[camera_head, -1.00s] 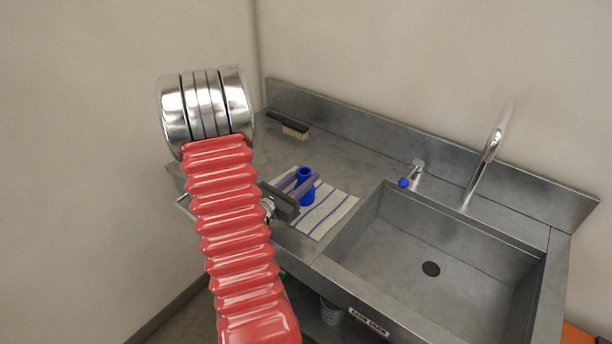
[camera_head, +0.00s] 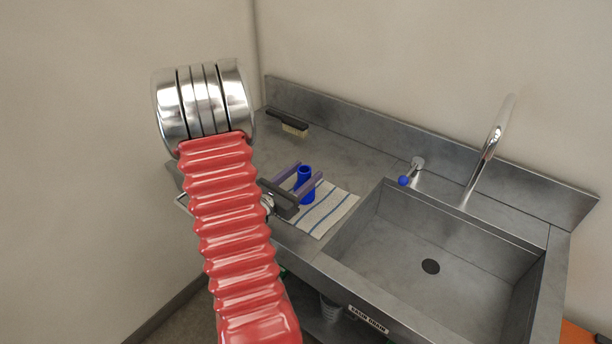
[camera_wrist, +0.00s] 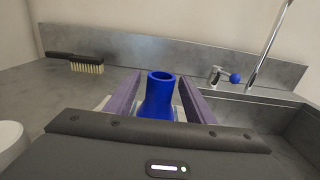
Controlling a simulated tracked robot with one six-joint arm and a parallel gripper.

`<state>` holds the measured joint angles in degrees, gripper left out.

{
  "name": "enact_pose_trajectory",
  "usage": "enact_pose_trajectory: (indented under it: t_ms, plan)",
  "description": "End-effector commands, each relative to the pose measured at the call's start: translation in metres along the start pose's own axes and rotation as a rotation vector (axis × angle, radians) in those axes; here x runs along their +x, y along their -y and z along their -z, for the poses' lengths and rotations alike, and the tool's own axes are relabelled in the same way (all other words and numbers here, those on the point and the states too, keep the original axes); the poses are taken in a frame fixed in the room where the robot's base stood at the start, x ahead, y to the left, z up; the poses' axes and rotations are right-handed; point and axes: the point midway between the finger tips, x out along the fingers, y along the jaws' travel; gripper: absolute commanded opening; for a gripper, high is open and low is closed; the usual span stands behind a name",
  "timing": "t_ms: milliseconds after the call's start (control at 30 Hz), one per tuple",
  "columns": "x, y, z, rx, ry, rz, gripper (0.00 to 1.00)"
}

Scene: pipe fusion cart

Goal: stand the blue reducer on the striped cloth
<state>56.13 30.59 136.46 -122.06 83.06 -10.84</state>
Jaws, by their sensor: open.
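The blue reducer (camera_head: 305,184) stands upright on the striped cloth (camera_head: 332,208), toward the cloth's left part. It also shows in the wrist view (camera_wrist: 159,97), with its open narrow end up. My gripper (camera_head: 304,186) is open, with one purple finger on each side of the reducer. In the wrist view, gaps show between the reducer and both fingers (camera_wrist: 160,98). The gripper body hides the reducer's base in the wrist view. The white cloth with blue stripes lies flat on the steel counter, left of the basin.
A steel sink basin (camera_head: 376,260) lies right of the cloth. A curved faucet (camera_head: 484,160) and a blue-knobbed tap (camera_head: 412,173) stand behind it. A black-handled brush (camera_head: 289,122) lies at the back left. A low backsplash (camera_head: 430,155) runs along the wall.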

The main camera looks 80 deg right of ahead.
Motion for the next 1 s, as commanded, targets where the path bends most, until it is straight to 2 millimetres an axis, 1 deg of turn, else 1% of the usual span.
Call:
enact_pose_trajectory:
  t_ms: [33,200,600,800,1000]
  plan:
    - [-0.009,-0.002,0.001,-0.002,-0.002,-0.004,0.49]
    - [-0.032,-0.002,0.001,-0.003,-0.001,-0.005,0.49]
    - [-0.082,-0.001,0.001,-0.002,-0.001,-0.005,0.49]
    - [-0.104,-0.001,0.001,-0.003,-0.001,-0.005,0.49]
    - [-0.115,0.0,0.001,-0.002,-0.001,-0.002,0.49]
